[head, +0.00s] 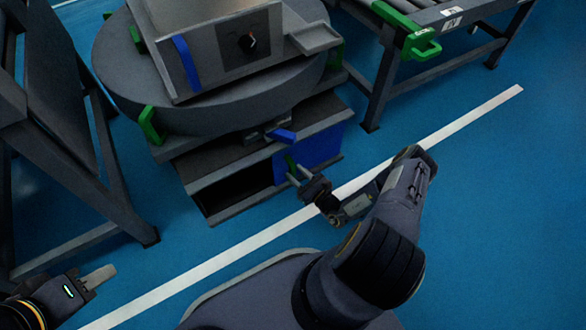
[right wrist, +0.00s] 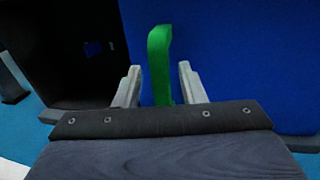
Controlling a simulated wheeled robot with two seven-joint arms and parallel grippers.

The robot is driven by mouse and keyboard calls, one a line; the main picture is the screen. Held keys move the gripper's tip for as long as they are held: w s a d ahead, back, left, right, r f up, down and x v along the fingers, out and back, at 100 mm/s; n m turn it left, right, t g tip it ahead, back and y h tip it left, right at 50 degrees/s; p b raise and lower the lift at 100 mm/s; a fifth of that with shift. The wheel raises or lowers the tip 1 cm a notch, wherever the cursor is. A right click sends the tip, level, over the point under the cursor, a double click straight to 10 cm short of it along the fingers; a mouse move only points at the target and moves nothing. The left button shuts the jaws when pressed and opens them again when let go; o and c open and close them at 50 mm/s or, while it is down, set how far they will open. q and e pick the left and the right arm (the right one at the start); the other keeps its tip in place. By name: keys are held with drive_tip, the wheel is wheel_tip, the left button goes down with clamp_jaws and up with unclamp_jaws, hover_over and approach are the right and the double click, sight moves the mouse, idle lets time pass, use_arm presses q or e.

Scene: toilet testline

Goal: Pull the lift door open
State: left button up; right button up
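The lift door is a blue panel (head: 322,146) on the low cabinet under the round grey table. It covers the right part of the front, and the left part shows a dark opening. A green upright handle (head: 291,164) sticks out from the door. My right gripper (head: 297,174) is at the handle. In the right wrist view, the green handle (right wrist: 159,55) stands between the two fingers of my right gripper (right wrist: 159,72), with a gap on both sides.
A grey box with a blue handle (head: 186,63) sits on the round table (head: 115,70). A dark frame (head: 70,180) stands at left and a roller conveyor (head: 450,20) at upper right. Blue floor with a white line (head: 240,245) lies open in front.

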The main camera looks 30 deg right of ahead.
drive_tip(key=p+v, duration=0.1)
drive_tip(key=v, duration=0.4)
drive_tip(key=shift+s, duration=0.1)
idle(0.4)
